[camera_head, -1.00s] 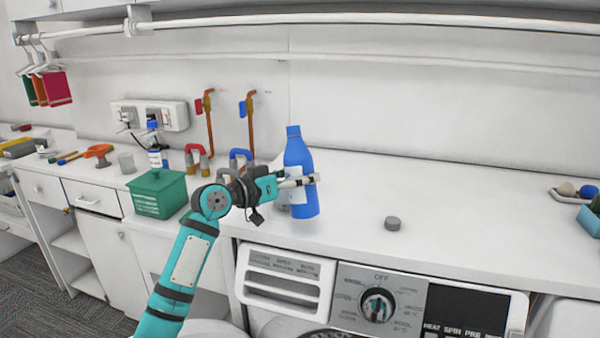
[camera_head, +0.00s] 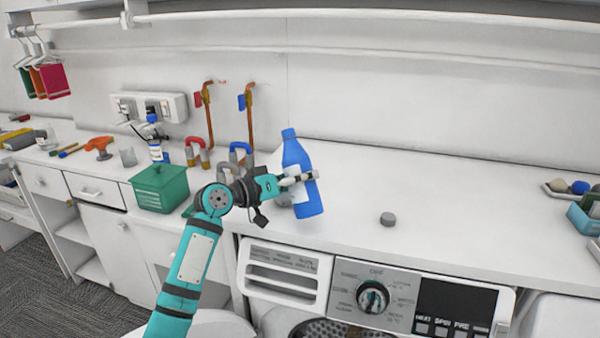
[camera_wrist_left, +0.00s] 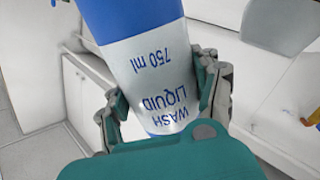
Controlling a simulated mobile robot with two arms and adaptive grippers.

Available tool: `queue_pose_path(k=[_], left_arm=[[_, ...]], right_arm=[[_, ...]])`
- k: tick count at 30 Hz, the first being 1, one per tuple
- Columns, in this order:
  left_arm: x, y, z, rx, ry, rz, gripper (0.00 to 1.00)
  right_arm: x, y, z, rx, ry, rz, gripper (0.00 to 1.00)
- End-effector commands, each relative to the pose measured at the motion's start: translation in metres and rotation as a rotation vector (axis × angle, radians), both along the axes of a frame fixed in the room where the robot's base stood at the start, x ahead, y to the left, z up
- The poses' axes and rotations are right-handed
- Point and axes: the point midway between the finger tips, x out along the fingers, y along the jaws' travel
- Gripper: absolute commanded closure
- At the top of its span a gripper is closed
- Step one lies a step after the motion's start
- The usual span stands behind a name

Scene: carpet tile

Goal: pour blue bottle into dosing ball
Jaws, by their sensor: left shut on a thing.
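The blue bottle (camera_head: 298,155) leans with its neck to the left, above the counter's front edge. My left gripper (camera_head: 299,179) is shut on it around its white label. In the left wrist view the gripper (camera_wrist_left: 163,100) has a finger on each side of the bottle (camera_wrist_left: 125,18), whose label reads "WASH LIQUID 750 ml". A small dark grey disc (camera_head: 388,219), perhaps a cap, lies on the counter to the right. My right gripper is not in view.
A washing machine (camera_head: 340,285) is below. A tray with balls (camera_head: 568,196) is at far right.

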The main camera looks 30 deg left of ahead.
Motion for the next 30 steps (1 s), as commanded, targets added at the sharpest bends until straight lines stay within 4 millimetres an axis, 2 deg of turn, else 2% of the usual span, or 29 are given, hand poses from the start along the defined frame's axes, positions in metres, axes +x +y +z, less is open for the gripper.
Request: queue_pose_path(k=[5,30], left_arm=[[-0.001,-0.001,0.004,-0.043,0.021,0.0,0.92],[-0.009,-0.015,-0.004,-0.239,0.141,0.001,0.92]], right_arm=[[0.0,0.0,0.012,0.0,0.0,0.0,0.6],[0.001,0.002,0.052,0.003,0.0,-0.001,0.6]])
